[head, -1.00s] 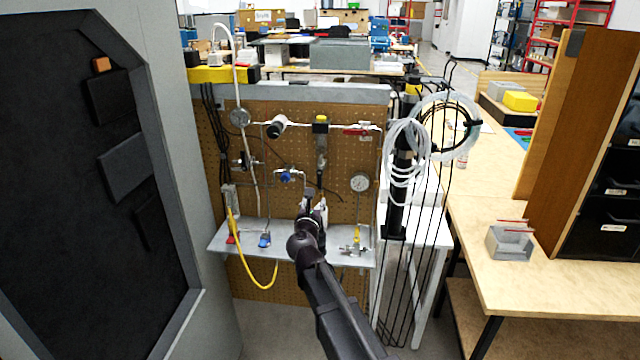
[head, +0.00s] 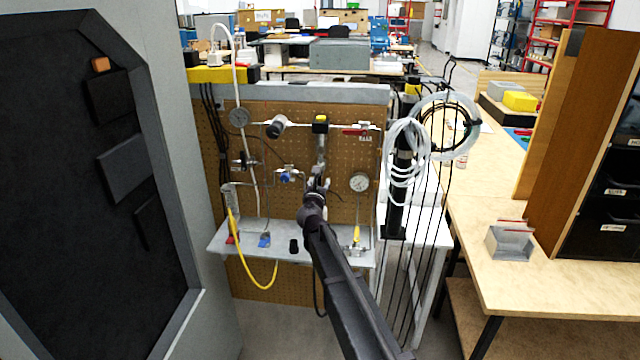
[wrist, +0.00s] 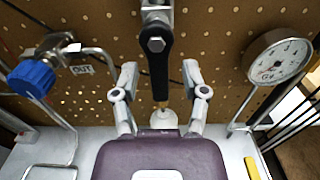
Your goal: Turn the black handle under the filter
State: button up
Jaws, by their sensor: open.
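The black handle (wrist: 159,62) hangs straight down from a bolted metal valve (wrist: 157,14) in the wrist view. My gripper (wrist: 159,74) is open, with one finger on each side of the handle and a visible gap on both sides. In the head view my gripper (head: 318,184) is just below the filter (head: 321,140), which has a yellow and black top. There the gripper hides most of the handle. The filter itself is outside the wrist view.
A blue knob (wrist: 31,78) is left of the gripper and a round gauge (wrist: 277,60) is right. Pegboard (head: 345,209) lies behind. A grey shelf (head: 222,238) below carries small fittings, a black object (head: 294,246) and a yellow hose (head: 243,268).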

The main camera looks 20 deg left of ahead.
grip_shut()
jog(key=shift+a+m, duration=0.2)
jog(key=shift+m, duration=0.2)
jog(key=a+r+m+p, duration=0.1)
jog(key=m, duration=0.4)
jog(key=a+r+m+p, duration=0.1)
jog(key=m, duration=0.5)
jog(key=a+r+m+p, duration=0.1)
jog(key=m, duration=0.5)
jog(key=shift+s+a+r+p, duration=0.15)
jog(key=shift+s+r+p, duration=0.15)
jog(key=shift+r+p, duration=0.1)
dwell(0.4)
